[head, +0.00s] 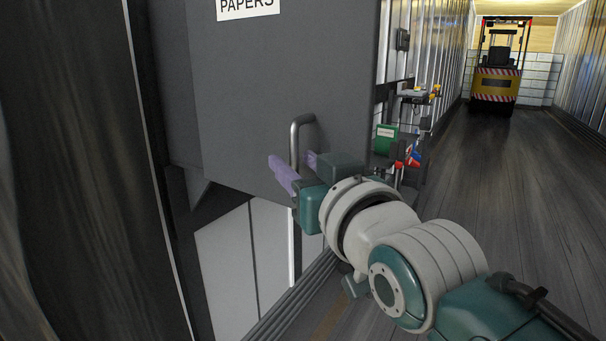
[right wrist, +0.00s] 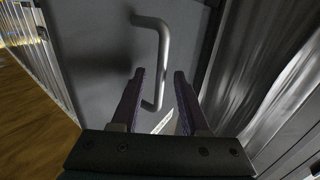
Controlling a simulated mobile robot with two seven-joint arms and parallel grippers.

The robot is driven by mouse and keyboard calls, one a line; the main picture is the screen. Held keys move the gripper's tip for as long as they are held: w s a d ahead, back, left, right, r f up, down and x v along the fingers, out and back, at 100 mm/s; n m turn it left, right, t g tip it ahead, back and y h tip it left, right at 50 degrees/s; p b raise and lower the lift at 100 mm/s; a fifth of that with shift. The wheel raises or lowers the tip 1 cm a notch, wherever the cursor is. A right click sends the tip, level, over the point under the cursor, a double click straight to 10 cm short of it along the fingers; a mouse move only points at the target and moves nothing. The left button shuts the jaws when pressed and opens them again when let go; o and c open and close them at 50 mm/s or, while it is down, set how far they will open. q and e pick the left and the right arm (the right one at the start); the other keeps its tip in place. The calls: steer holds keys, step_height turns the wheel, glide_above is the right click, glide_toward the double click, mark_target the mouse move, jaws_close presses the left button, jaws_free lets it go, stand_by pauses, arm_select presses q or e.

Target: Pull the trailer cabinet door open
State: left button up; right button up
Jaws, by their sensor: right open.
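The grey trailer cabinet door (head: 255,90) is at upper centre in the head view and looks closed. It carries a white label reading "PAPERS" (head: 247,7) and a metal bar handle (head: 296,135). My right gripper (head: 292,168) is at the handle's lower part, its purple fingers apart. In the right wrist view the handle (right wrist: 163,60) runs down between the two open fingers (right wrist: 163,88), with a gap visible on each side. I cannot tell whether either finger touches it. My left gripper is not in view.
A yellow forklift (head: 495,85) stands far back at right. A green box (head: 385,138) and small red and blue items (head: 412,155) are along the wall behind the cabinet. White panels (head: 225,262) stand below it. The wooden floor (head: 510,190) at right is clear.

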steer(key=p+v, duration=0.1)
steer(key=v, duration=0.7)
steer(key=shift+s, duration=0.35)
steer(key=shift+d, duration=0.15)
steer(key=s+d+f+m+g+h+p, duration=0.1)
steer(key=s+d+f+g+h+p, duration=0.15)
steer(key=s+d+g, duration=0.4)
steer(key=s+d+f+g+h+p, duration=0.1)
steer(key=s+d+g+h+p, duration=0.15)
steer(key=s, duration=0.75)
steer(key=s+d+f+m+g+h+p, duration=0.1)
steer(key=s+d+f+g+p, duration=0.15)
steer(key=s+d+g, duration=0.4)
step_height(320, 180, up, 38)
steer(key=s+a+t+p, duration=0.1)
steer(key=s+t+p, duration=0.1)
steer(key=p, duration=3.6)
steer(key=shift+s+a, duration=0.2)
steer(key=shift+a, duration=0.1)
